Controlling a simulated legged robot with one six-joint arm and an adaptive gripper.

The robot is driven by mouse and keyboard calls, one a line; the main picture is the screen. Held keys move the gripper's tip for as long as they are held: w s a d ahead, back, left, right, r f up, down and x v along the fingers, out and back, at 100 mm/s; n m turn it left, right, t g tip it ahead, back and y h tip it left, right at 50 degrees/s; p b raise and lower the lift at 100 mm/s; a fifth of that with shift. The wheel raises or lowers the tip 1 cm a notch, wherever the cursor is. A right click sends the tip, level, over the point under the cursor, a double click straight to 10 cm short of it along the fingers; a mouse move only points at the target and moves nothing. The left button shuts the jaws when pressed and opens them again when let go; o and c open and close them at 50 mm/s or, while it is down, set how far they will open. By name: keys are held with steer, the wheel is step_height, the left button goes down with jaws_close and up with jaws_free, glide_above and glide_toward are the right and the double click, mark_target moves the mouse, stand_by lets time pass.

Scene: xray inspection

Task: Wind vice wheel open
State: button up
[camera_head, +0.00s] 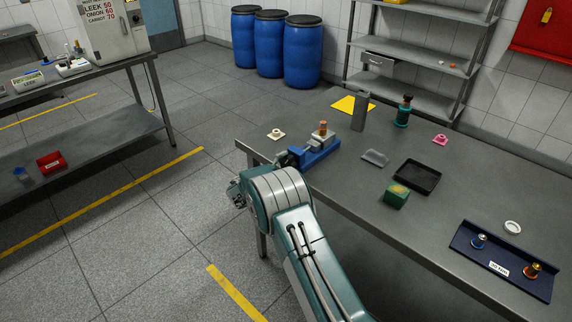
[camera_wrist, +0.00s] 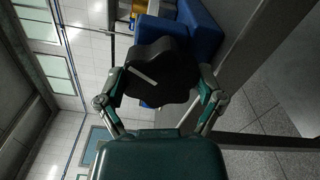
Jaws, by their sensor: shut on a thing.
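The blue vice (camera_head: 318,150) stands at the near left edge of the table in the head view, with a small brown and pale piece (camera_head: 322,131) at its top. In the wrist view the vice body (camera_wrist: 198,28) is blue and fills the upper middle. The black lobed vice wheel (camera_wrist: 160,75) with a white line on its face lies between the fingers of my gripper (camera_wrist: 160,93). The fingers are closed on the wheel from both sides. In the head view my arm covers most of the wheel and the gripper.
The grey table (camera_head: 350,200) also bears a black tray (camera_head: 417,177), a green box (camera_head: 396,196), a grey upright block (camera_head: 360,111), a dark bottle (camera_head: 403,111) and a blue tray (camera_head: 503,264) at the right. Blue barrels (camera_head: 302,52) stand on the floor behind.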

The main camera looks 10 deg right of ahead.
steer(key=n, duration=0.4)
steer(key=shift+f+n, duration=0.2)
steer(key=shift+n, duration=0.2)
steer(key=n, duration=0.4)
steer(key=shift+a+n, duration=0.1)
steer(key=shift+n, duration=0.3)
steer(key=o, duration=0.9)
steer(key=shift+w, duration=0.1)
steer(key=shift+c, duration=0.2)
steer(key=shift+r, duration=0.1)
